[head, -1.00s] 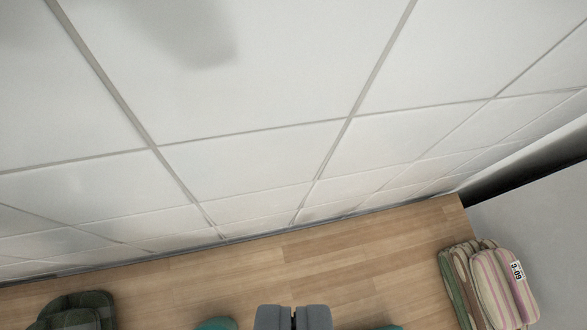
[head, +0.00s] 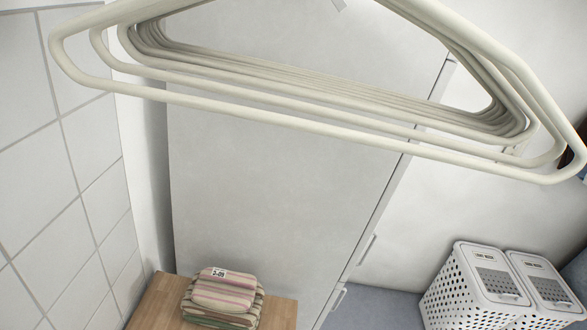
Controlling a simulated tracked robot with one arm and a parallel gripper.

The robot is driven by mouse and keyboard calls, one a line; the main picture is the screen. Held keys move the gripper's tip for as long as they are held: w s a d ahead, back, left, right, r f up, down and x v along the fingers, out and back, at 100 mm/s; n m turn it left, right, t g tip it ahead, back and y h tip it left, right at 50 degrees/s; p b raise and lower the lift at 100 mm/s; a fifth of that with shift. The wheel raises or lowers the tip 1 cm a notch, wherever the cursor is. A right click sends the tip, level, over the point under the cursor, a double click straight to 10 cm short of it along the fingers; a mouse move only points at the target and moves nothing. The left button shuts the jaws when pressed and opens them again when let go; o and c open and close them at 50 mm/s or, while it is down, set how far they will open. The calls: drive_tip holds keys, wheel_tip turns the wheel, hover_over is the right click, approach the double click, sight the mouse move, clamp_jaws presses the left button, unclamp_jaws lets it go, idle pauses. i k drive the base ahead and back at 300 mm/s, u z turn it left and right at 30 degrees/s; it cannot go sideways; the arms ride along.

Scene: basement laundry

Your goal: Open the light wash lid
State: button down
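Two white perforated laundry hampers stand side by side on the floor at the lower right of the head view. The left hamper (head: 450,293) has a lid (head: 490,262) with a small dark label and a grey mesh panel. The right hamper has a similar lid (head: 542,278), also labelled. Both lids look shut. The labels are too small to read, so I cannot tell which is the light wash. My gripper is out of view.
A row of cream hangers (head: 300,120) hangs close across the top. A tall pale cabinet (head: 270,200) stands behind. Folded striped towels (head: 222,297) lie on a wooden counter (head: 155,305) at lower left. Blue-grey floor (head: 385,305) shows between cabinet and hampers.

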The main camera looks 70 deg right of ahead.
sight(497, 281)
drive_tip(key=k, duration=0.5)
drive_tip(key=z, duration=2.85)
drive_tip(key=k, duration=0.5)
drive_tip(key=z, duration=0.5)
drive_tip(key=i, duration=1)
drive_tip(key=u, duration=0.1)
